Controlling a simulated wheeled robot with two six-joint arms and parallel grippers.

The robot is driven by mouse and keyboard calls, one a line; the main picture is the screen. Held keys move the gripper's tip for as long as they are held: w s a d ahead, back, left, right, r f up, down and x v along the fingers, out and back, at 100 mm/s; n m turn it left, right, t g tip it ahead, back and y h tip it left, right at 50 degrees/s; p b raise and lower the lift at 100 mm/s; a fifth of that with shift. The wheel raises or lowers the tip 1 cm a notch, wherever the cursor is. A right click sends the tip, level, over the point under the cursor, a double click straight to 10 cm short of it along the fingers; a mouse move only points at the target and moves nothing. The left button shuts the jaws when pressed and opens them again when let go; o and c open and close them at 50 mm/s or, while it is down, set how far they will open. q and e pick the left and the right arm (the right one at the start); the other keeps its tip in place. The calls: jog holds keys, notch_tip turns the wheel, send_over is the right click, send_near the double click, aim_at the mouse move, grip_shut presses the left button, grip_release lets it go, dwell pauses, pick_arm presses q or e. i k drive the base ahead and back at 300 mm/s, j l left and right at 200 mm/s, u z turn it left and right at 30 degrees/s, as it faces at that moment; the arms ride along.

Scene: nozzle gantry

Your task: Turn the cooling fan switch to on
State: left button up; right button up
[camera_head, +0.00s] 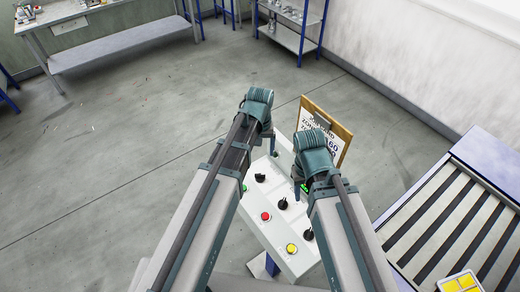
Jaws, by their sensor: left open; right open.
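A light grey control panel (262,232) stands in front of me, tilted in the picture. It carries black rotary switches: an upper one (260,178), a middle one (283,204) and a lower right one (308,235), partly behind my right arm. The labels are too small to read, so I cannot tell which is the cooling fan switch. My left gripper (268,142) is open over the panel's upper end, apart from the upper switch. My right gripper (299,188) is open over the panel's right side, above and right of the middle switch. My arms hide parts of the panel.
The panel also has a red button (266,216), a yellow button (292,248) and a green one (245,188). A clipboard (326,125) stands behind its upper end. A roller conveyor (440,220) is at the right. The floor at the left is clear.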

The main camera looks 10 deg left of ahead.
aim_at(282, 205)
jog(key=k, duration=1)
